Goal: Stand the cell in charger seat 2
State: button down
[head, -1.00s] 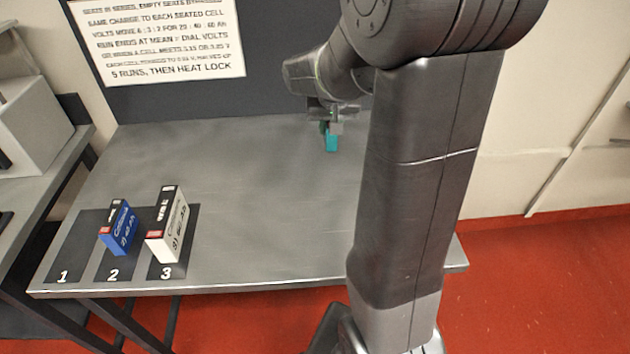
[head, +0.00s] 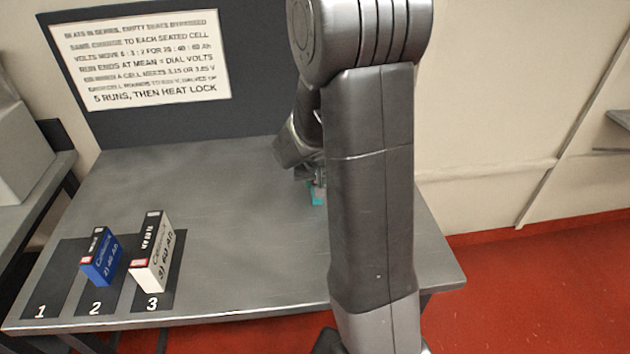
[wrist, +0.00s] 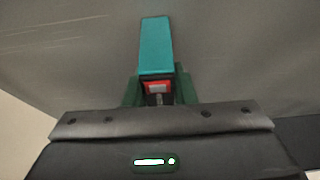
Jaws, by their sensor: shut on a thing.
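My gripper (wrist: 159,92) is shut on a teal cell (wrist: 155,45) with a red end band, between green fingers in the wrist view. In the head view the teal cell (head: 318,195) shows small, low over the grey table beside my arm, which hides part of the gripper. I cannot tell whether it touches the table. A blue cell (head: 101,259) marked 2) stands at the position numbered 2 on the table's front left. Position 1 (head: 48,285) is a bare dark strip.
The grey table (head: 250,240) has wide free room between the numbered strips and my arm. A sign (head: 140,60) hangs on the dark back panel (head: 255,100). Another bench with a pale box (head: 22,140) stands at the left.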

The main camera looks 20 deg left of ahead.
jog(key=shift+f+b, duration=0.15)
jog(key=shift+b, duration=0.15)
jog(key=c, duration=1.2)
grip_release()
